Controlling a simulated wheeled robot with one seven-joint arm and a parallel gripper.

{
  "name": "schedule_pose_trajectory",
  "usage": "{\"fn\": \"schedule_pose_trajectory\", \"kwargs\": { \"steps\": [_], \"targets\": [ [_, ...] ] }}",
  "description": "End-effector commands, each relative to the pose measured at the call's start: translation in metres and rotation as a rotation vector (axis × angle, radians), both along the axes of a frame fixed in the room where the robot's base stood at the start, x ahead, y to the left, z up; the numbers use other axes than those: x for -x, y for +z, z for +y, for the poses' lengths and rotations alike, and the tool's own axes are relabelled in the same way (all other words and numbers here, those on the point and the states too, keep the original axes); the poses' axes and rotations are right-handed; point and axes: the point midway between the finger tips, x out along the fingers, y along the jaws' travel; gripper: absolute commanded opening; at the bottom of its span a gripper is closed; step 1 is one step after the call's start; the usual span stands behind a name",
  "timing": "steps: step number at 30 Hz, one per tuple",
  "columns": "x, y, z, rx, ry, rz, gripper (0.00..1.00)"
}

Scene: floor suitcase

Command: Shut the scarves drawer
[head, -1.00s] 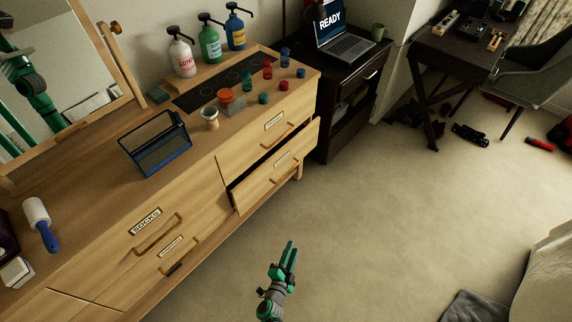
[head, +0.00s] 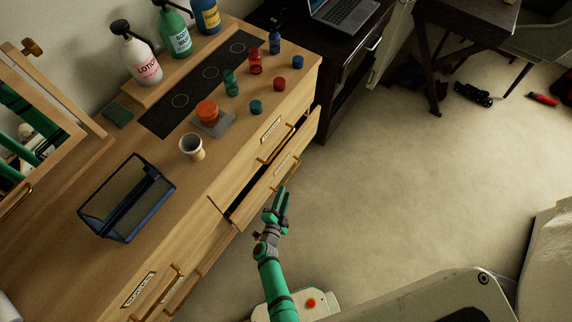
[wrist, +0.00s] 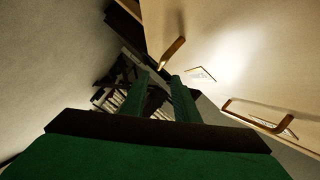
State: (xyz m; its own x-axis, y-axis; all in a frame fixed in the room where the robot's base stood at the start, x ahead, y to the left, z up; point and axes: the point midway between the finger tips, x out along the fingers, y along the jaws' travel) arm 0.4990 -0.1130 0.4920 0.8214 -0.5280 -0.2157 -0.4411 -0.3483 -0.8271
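The wooden dresser's lower right drawer (head: 252,203) stands pulled out in the head view, with a dark gap behind its front. Its label is too small to read, so I cannot tell whether it is the scarves drawer. Its bar handle (head: 286,173) is on the front face. My gripper (head: 278,197) is just in front of and below this drawer; contact cannot be made out. In the wrist view, my two green fingers (wrist: 160,88) are apart with nothing between them. Wooden drawer fronts with a handle (wrist: 172,53) and another handle (wrist: 252,116) show beyond and right of them.
The drawer above (head: 262,140) looks shut. The dresser top holds a blue mesh organizer (head: 127,197), a cup (head: 191,147), pump bottles and several small bottles. A dark side table (head: 345,90) adjoins the dresser's right end. Carpet (head: 400,180) to the right is clear.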

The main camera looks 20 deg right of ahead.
Motion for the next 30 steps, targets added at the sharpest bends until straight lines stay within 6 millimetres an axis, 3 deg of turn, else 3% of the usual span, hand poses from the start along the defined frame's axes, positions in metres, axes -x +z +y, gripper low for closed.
{"fn": "schedule_pose_trajectory", "kwargs": {
  "steps": [18, 30],
  "targets": [
    [-0.072, -0.018, -0.046, 0.001, -0.002, -0.001, 0.28],
    [-0.088, -0.023, -0.057, 0.0, -0.001, 0.0, 0.28]
  ]
}}
